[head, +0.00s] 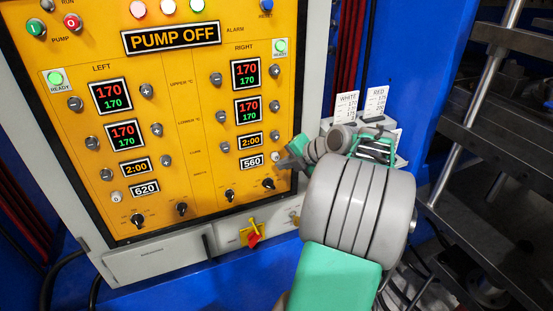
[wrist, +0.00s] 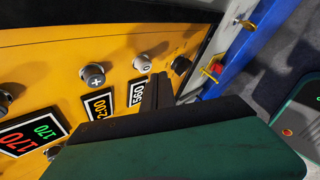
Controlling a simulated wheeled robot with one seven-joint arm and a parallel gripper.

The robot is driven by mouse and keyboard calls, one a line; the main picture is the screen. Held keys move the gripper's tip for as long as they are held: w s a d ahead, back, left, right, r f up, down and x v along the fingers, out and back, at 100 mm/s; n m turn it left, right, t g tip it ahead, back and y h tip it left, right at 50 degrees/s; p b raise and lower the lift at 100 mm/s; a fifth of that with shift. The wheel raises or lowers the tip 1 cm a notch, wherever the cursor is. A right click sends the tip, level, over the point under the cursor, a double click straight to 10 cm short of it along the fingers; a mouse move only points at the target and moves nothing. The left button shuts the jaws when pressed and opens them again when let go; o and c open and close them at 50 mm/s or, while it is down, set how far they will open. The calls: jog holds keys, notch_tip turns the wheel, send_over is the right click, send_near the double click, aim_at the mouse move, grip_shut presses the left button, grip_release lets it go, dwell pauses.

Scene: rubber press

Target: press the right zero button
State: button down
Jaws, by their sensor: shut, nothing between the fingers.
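The right zero button (head: 276,157) is a small pale round knob beside the right 560 display (head: 251,161) on the yellow panel. In the wrist view the zero button (wrist: 143,66) stands just beyond the fingertips, next to the 560 display (wrist: 138,92). My gripper (head: 284,163) is shut and empty, at the panel's right edge close to the button. In the wrist view my gripper (wrist: 160,88) shows as dark fingers that partly overlap the area near the display. I cannot tell whether the fingertips touch the button.
The 2:00 display (head: 250,142) and its plus button (head: 275,137) are just above. A black rotary knob (head: 268,184) sits below. A yellow and red switch (head: 253,236) is on the lower cabinet.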

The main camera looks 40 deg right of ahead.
jog(key=shift+w+d+b, duration=0.15)
jog(key=shift+w+b, duration=0.25)
jog(key=shift+b, duration=0.15)
jog(key=shift+w+d, duration=0.25)
jog(key=shift+w, duration=0.6)
dwell(0.8)
jog(key=shift+s+b, duration=0.1)
jog(key=shift+b, duration=0.3)
jog(key=shift+s+a+b, duration=0.2)
jog(key=shift+s+b, duration=0.2)
jog(key=shift+s, duration=0.15)
jog(key=shift+s+a+b, duration=0.15)
jog(key=shift+s+b, duration=0.2)
jog(key=shift+s, duration=0.2)
